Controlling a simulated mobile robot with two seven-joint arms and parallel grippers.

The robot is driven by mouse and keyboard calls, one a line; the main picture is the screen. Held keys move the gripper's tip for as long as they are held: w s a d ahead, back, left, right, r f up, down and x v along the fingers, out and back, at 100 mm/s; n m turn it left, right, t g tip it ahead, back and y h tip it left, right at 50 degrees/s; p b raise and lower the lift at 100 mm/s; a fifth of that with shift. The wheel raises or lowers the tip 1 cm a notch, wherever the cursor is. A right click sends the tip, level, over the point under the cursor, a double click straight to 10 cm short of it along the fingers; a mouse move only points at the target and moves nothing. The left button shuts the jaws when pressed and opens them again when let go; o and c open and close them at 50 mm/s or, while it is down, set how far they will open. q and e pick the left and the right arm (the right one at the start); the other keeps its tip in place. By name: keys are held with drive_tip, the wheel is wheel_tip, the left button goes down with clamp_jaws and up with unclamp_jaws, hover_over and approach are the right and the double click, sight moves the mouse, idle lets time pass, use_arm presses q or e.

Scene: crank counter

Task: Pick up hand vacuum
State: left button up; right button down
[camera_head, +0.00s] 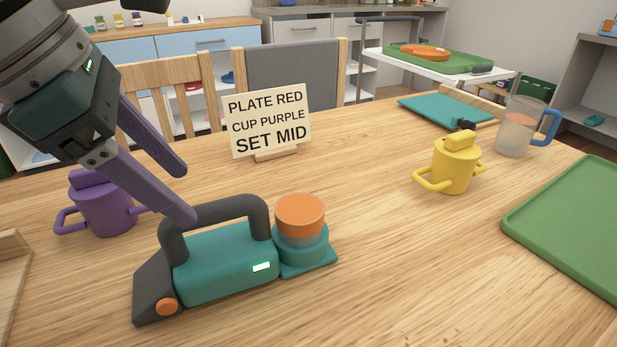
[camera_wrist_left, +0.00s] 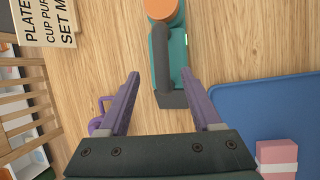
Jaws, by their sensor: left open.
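The hand vacuum (camera_head: 225,265) lies on the wooden table in front, with a teal body, a dark arched handle, a dark nozzle at the left and an orange-topped round part at the right. It also shows in the left wrist view (camera_wrist_left: 178,60), beyond the fingertips. My left gripper (camera_head: 190,195) is open and empty, with its purple fingers above and behind the vacuum's handle. In the left wrist view the open fingers (camera_wrist_left: 170,88) point toward the vacuum, whose nozzle end lies between their directions. My right gripper is not in view.
A purple two-handled cup (camera_head: 103,208) stands left, close behind the gripper. A sign (camera_head: 268,122) stands behind the vacuum. A yellow cup (camera_head: 452,165), a clear pitcher (camera_head: 514,130) and a green tray (camera_head: 580,235) are at the right.

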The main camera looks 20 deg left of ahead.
sight(206, 206)
use_arm(q)
drive_tip(key=x, duration=0.3)
drive_tip(key=b+x, duration=0.1)
drive_tip(key=x, duration=0.3)
drive_tip(key=shift+d, duration=0.25)
drive_tip(key=shift+r, duration=0.1)
clamp_jaws()
idle(0.9)
drive_tip(key=shift+w+r, duration=0.1)
drive_tip(key=shift+r, duration=0.05)
